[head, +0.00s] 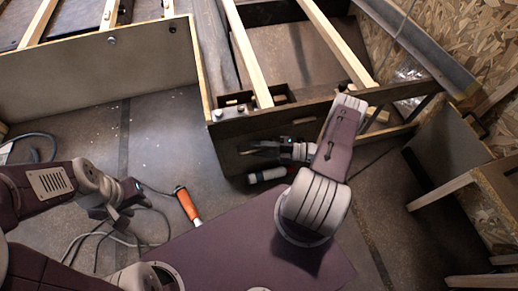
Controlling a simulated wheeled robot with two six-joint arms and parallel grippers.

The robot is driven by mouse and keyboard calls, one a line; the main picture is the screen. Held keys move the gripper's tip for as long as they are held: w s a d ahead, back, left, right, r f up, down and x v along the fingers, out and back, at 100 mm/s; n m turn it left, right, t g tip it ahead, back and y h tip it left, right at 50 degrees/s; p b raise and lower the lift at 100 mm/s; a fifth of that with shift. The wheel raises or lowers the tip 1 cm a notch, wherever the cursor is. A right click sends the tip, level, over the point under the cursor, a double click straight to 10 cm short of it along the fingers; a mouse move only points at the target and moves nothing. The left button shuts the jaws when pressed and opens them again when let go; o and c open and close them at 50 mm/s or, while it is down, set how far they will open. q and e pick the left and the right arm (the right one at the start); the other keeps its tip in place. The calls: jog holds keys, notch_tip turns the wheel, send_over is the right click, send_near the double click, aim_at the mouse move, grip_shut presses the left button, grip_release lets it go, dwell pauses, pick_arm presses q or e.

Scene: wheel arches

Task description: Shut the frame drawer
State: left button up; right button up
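A large wooden frame with pale slats (248,55) stands at the back centre and right. Its dark front panel (228,130) faces me, and I take this part to be the frame drawer. How far it stands out is unclear. My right gripper (253,149) is close in front of this panel, pointing left. Contact and finger gap are too small to tell. My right arm hides part of the panel's right side. My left gripper (118,205) hangs over the floor at the left, away from the frame, and its fingers are hard to make out.
An orange-handled tool (188,205) and loose grey cables (85,240) lie on the floor between my arms. A white and black cylinder (267,175) lies below the panel. A pale-edged board (90,75) stands back left. A wooden stool-like piece (490,190) is at the right.

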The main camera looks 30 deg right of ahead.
jog(key=shift+s+d+r, duration=0.1)
jog(key=shift+s+d, duration=0.15)
jog(key=shift+d, duration=0.05)
jog(key=p+v, duration=0.2)
jog(key=v, duration=0.6)
jog(key=shift+s+d, duration=0.1)
jog(key=shift+d, duration=0.05)
